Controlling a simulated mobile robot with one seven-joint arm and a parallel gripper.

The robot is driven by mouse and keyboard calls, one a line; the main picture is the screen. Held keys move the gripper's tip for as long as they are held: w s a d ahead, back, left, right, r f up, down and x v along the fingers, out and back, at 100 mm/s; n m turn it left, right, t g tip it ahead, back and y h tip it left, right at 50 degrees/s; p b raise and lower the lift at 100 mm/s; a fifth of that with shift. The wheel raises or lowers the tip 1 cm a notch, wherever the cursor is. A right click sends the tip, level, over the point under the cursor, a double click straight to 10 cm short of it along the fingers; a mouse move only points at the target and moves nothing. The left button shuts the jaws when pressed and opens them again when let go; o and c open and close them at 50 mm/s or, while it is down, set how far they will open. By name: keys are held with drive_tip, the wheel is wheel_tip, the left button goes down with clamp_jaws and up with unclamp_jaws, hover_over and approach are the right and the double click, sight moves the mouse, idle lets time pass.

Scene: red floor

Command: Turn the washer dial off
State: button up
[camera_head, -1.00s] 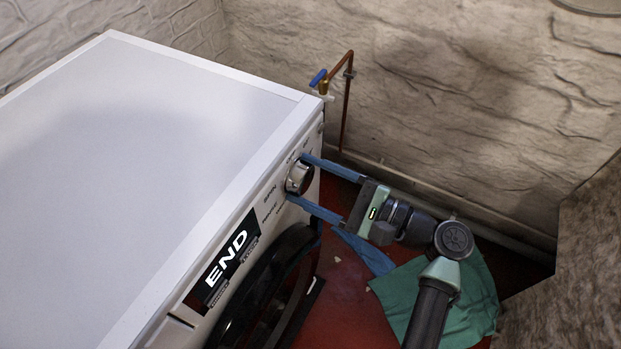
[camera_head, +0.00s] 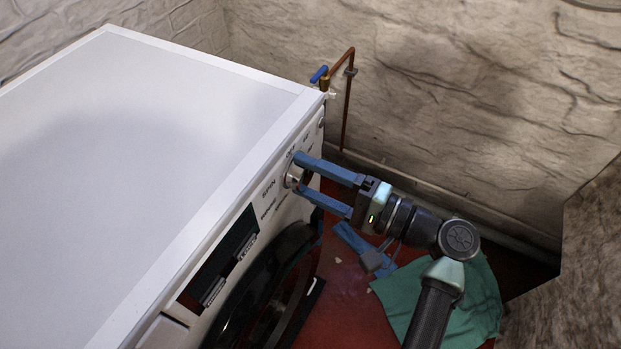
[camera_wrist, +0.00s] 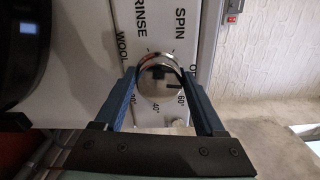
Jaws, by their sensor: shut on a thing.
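The white washer (camera_head: 170,120) stands at the left of the head view. Its round chrome dial (camera_head: 292,177) is on the front panel near the far corner. The dial also shows in the wrist view (camera_wrist: 160,80), ringed by labels such as RINSE, SPIN and WOOL, with a dark mark on its right side. My gripper (camera_head: 300,176) has its two blue fingers on either side of the dial, shut on it. In the wrist view my gripper (camera_wrist: 158,90) hides part of the lower panel.
The dark round washer door (camera_head: 265,295) is below the panel. A copper pipe with a blue-handled tap (camera_head: 320,75) runs along the stone wall behind. A green cloth (camera_head: 470,295) lies on the red floor under my arm. A rough wall stands at the right.

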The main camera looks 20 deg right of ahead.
drive_tip(key=shift+f+n, duration=0.1)
drive_tip(key=shift+n, duration=0.6)
drive_tip(key=shift+b, duration=0.3)
drive_tip(key=o, duration=1.3)
drive_tip(key=shift+o, duration=0.2)
drive_tip(key=p+v, duration=0.1)
drive_tip(key=v, duration=1.2)
